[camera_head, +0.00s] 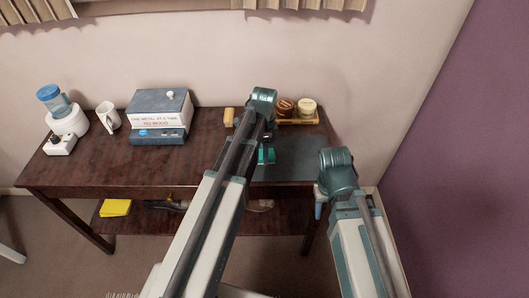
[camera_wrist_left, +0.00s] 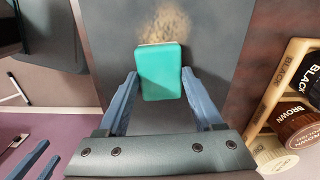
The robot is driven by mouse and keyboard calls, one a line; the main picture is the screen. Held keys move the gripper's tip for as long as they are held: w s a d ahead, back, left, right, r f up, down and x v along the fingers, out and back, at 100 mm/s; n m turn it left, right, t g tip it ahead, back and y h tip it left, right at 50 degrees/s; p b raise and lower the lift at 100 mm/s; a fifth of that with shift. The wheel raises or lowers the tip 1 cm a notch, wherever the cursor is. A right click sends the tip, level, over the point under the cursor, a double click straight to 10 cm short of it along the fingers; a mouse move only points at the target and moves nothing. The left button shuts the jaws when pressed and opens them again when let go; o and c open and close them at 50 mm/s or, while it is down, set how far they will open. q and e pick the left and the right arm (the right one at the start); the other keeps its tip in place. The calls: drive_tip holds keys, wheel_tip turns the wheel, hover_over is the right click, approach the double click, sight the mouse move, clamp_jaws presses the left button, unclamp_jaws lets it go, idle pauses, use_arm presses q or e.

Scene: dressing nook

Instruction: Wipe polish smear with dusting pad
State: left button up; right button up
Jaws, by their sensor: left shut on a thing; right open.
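The dusting pad (camera_wrist_left: 161,72) is a green block with a pale far edge, held between the fingers of my left gripper (camera_wrist_left: 161,88). In the head view the pad (camera_head: 267,156) shows just over the dark mat (camera_head: 300,160) at the table's right end. The polish smear (camera_wrist_left: 170,24) is a brownish speckled patch on the mat, right at the pad's far edge in the left wrist view. The pad may cover part of it. My left gripper (camera_head: 266,147) is shut on the pad. My right gripper (camera_head: 318,208) is empty, off the table's front right edge.
A wooden rack (camera_wrist_left: 298,48) with black and brown polish tins stands at the mat's back edge. The table's front left is clear.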

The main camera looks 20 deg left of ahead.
use_arm(q)
drive_tip(key=shift+w, duration=0.1)
drive_tip(key=shift+w+a+f, duration=0.1)
drive_tip(key=shift+w+a, duration=0.2)
drive_tip(key=shift+w, duration=0.6)
drive_tip(key=shift+w+a, duration=0.25)
drive_tip(key=shift+w, duration=0.65)
drive_tip(key=shift+s+a, duration=0.15)
drive_tip(key=shift+a, duration=0.35)
drive_tip(key=shift+s+a, duration=0.15)
drive_tip(key=shift+a, duration=0.35)
drive_tip(key=shift+s+d+f, duration=0.1)
drive_tip(key=shift+s+d, duration=0.1)
drive_tip(key=shift+s, duration=0.55)
drive_tip(key=shift+s+d+r, duration=0.1)
drive_tip(key=shift+s+d, duration=0.15)
drive_tip(key=shift+s, duration=0.45)
drive_tip(key=shift+s+d+f, duration=0.1)
drive_tip(key=shift+s+d, duration=0.1)
drive_tip(key=shift+s, duration=0.55)
drive_tip(key=shift+s+d, duration=0.25)
drive_tip(key=shift+s, duration=0.6)
drive_tip(key=shift+s+d, duration=0.25)
drive_tip(key=shift+s, duration=0.6)
drive_tip(key=shift+a, duration=0.1)
